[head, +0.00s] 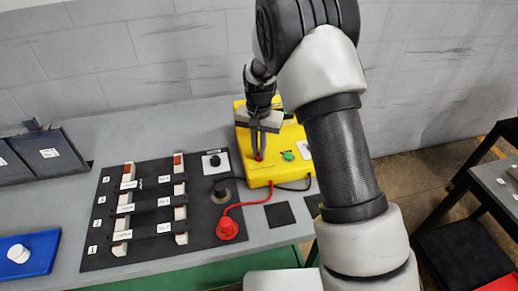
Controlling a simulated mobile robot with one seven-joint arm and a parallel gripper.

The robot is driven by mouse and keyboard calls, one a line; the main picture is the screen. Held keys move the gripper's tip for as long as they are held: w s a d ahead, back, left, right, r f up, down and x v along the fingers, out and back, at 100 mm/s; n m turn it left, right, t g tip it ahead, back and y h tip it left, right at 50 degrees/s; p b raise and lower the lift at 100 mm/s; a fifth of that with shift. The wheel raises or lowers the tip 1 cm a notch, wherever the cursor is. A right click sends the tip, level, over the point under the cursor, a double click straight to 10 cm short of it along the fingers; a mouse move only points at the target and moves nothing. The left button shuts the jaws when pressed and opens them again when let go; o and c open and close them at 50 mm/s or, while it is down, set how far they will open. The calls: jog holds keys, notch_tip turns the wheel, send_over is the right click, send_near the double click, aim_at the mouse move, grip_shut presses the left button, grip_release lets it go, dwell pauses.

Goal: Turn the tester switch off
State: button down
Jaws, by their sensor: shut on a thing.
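The yellow tester box (262,176) stands on the grey bench at the centre of the head view. My gripper (257,155) points down over its front top face. The fingers are shut on a small red part (258,157) there, mostly hidden between the tips. I cannot tell surely whether this part is the switch, nor its position. A small green part (288,155) sits on the box just right of the fingers. My gripper and arm hide the back of the box.
A red cable runs from the box to a round red plug (227,228). A black mat (100,254) with white-and-red blocks and dark bars lies left. A black knob on a white plate (215,160) is beside the box. A blue tray (40,248) is far left.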

jog(key=shift+n, duration=0.3)
jog(key=n+b, duration=0.1)
jog(key=n, duration=0.4)
jog(key=shift+d+b, duration=0.15)
jog(key=shift+b, duration=0.25)
jog(key=n, duration=0.6)
jog(key=shift+w, duration=0.1)
jog(key=shift+n, duration=0.3)
jog(key=c, duration=1.9)
grip_release()
jog(key=shift+o, duration=0.2)
notch_tip(320, 180, up, 18)
jog(key=shift+f, duration=0.25)
